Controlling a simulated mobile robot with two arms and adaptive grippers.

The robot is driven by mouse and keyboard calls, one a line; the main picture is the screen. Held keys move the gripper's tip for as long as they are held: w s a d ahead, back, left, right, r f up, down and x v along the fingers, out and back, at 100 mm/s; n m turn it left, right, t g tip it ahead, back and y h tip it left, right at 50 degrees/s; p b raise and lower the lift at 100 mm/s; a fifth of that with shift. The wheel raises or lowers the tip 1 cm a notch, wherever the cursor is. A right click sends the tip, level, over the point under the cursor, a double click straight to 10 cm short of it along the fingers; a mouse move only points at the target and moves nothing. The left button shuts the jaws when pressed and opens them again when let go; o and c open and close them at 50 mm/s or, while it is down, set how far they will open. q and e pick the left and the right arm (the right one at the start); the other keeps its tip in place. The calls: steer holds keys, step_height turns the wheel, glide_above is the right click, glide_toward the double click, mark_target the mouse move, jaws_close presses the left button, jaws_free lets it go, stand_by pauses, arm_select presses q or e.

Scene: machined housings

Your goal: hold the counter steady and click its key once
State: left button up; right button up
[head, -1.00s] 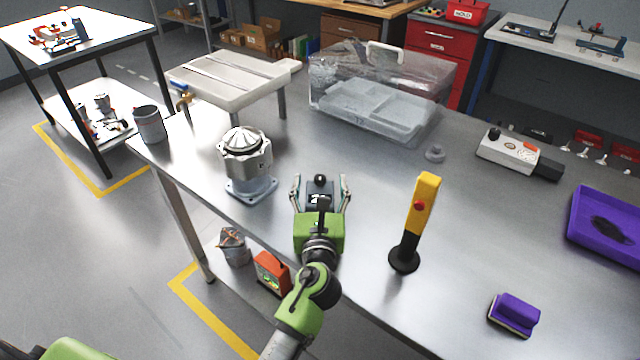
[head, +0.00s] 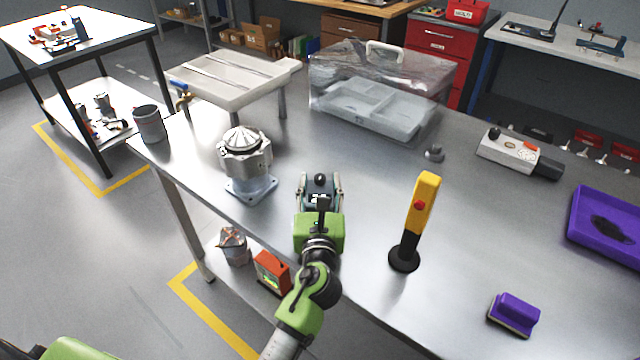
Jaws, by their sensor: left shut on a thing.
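The counter (head: 320,183) is a small dark block with a black round knob on top, standing on the metal table. My left gripper (head: 320,187) reaches it from the front edge, and its two fingers are closed against the counter's sides. The gripper's green body hides the counter's near part. I cannot make out the key clearly apart from the dark knob.
A metal housing (head: 245,160) stands left of the counter. A yellow-and-black handle with a red button (head: 421,205) stands to its right. A clear-lidded case (head: 375,95) is behind. A purple block (head: 515,312) and purple tray (head: 605,225) lie right.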

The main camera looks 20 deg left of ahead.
steer(key=shift+c, duration=0.5)
jaws_close()
steer(key=shift+a, duration=0.15)
stand_by(0.8)
